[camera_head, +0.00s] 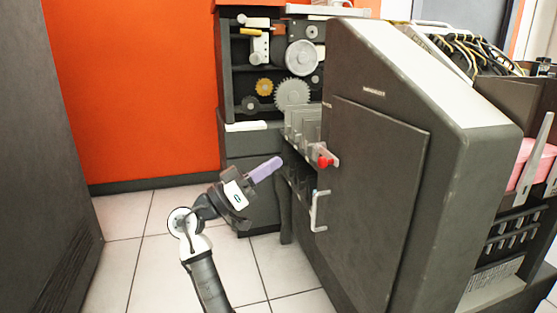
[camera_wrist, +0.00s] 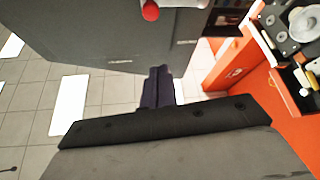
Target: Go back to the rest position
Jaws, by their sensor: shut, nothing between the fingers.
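My gripper (camera_head: 267,168) has pale purple fingers that are shut together, with nothing between them. It is held up in open air, left of the big dark grey machine (camera_head: 376,190), and its fingers point up and to the right. In the wrist view the closed fingers (camera_wrist: 158,86) look dark purple, with the machine's grey panel (camera_wrist: 110,30) beyond them. No card or other thing shows in the grip.
The machine's front has a red knob (camera_head: 325,161) and a pale handle (camera_head: 318,210) near the fingers. A gear cabinet (camera_head: 232,140) stands behind. A dark panel (camera_head: 45,150) is at the left. Tiled floor (camera_head: 130,215) lies clear between.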

